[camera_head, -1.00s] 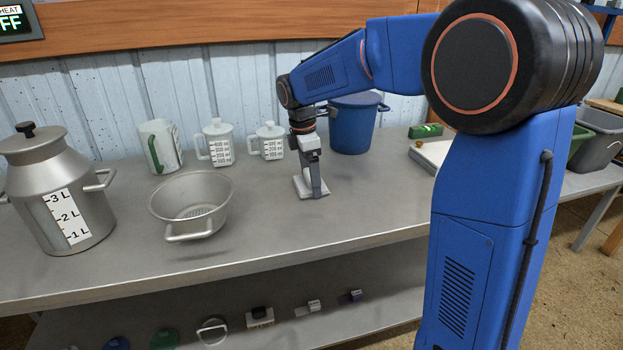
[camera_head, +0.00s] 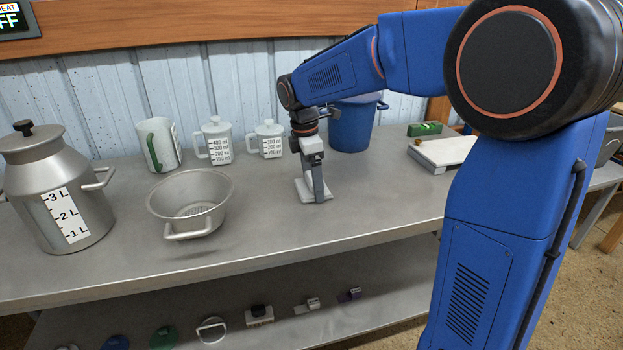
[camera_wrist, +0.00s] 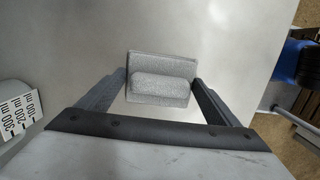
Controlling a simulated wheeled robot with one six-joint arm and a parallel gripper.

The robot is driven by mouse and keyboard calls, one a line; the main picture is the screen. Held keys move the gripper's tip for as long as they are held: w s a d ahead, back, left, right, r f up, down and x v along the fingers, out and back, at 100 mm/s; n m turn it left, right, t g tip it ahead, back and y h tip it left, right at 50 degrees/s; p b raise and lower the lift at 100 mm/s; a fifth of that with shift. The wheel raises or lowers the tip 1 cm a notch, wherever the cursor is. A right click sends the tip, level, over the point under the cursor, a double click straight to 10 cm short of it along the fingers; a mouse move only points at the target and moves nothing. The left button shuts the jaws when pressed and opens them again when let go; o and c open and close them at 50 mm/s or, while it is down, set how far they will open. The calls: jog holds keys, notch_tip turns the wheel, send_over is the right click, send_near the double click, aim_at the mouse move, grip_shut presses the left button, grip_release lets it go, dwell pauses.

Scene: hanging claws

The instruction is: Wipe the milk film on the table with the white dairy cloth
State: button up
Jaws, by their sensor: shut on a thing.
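The white dairy cloth (camera_head: 305,190) is a small pale pad with a raised grip on top. It sits at the tabletop under my gripper (camera_head: 318,192), in front of the blue bucket. In the wrist view the cloth (camera_wrist: 160,66) looks grey and speckled, and my gripper (camera_wrist: 160,88) has one finger at each end of its raised grip, shut on it. The steel table (camera_head: 260,230) shows bare grey around the cloth. I cannot make out a milk film on it in either view.
A mug (camera_head: 158,145) and two measuring jugs (camera_head: 215,142) stand behind. The blue bucket (camera_head: 350,128) is close behind my gripper. A white scale (camera_head: 442,152) lies right. The front table strip is clear.

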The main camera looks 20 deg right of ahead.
aim_at(309, 172)
jog(key=shift+w+f, duration=0.1)
jog(key=shift+w, duration=0.75)
jog(key=shift+w, duration=0.1)
jog(key=shift+w, duration=0.65)
jog(key=shift+r, duration=3.1)
